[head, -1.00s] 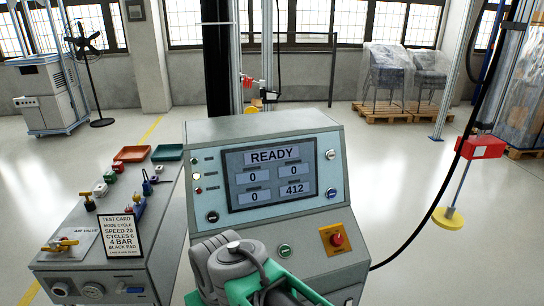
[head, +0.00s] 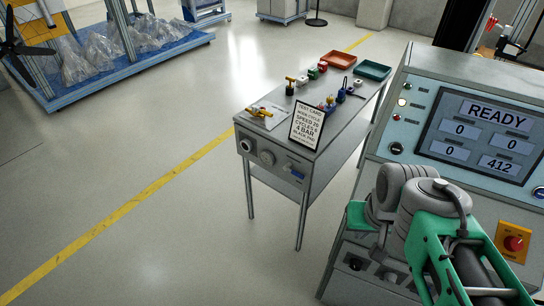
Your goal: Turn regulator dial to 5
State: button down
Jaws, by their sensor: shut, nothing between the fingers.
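A grey bench (head: 262,182) stands left of the control console. A dark-rimmed round knob (head: 246,146) is at the left of its front panel, with a pale round dial or gauge (head: 267,158) beside it. I cannot tell which is the regulator, and their markings are too small to read. A test card (head: 307,122) on the bench top reads speed 20, cycles 6, 4 bar and black pad. My grey and green arm shows at the lower right, in front of the console. My gripper's fingers are not visible.
The console (head: 400,140) reads READY and 412, with a red emergency button (head: 513,243). A yellow valve handle (head: 259,113), several small fittings, an orange tray (head: 338,60) and a teal tray (head: 373,70) are on the bench. The floor left of the bench is clear.

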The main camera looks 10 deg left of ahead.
aim_at(246, 144)
jog(key=u, duration=2.2)
jog(key=i, duration=2.65)
jog(key=z, duration=2.1)
